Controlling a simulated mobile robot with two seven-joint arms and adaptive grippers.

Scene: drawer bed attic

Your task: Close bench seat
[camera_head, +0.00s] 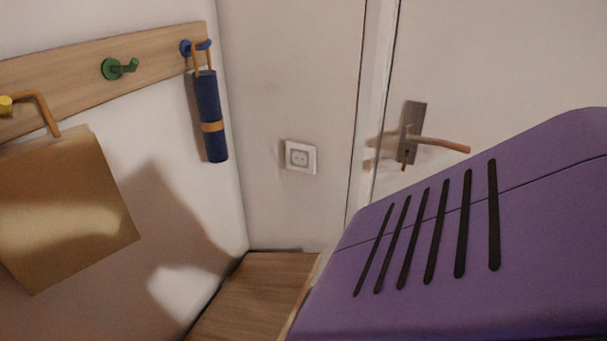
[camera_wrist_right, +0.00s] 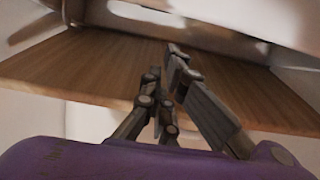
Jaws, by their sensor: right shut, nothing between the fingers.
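The bench seat appears as a brown wooden panel (camera_head: 255,295) low in the head view, between the white wall and my purple body part. A wide wooden panel (camera_wrist_right: 90,65), seemingly the same seat, crosses the wrist view. I cannot tell how far the seat is raised. My right gripper (camera_wrist_right: 163,65) is shut and empty, its fingers pointing toward the wooden panel. I cannot tell whether the fingertips touch it. My right gripper is hidden in the head view. My left gripper is not in view.
A coat rack (camera_head: 75,77) on the left wall holds a brown bag (camera_head: 70,215) and a rolled blue item (camera_head: 210,115). A socket (camera_head: 300,157) is on the back wall. A door handle (camera_head: 435,143) is at the right. Purple bodywork hides the lower right.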

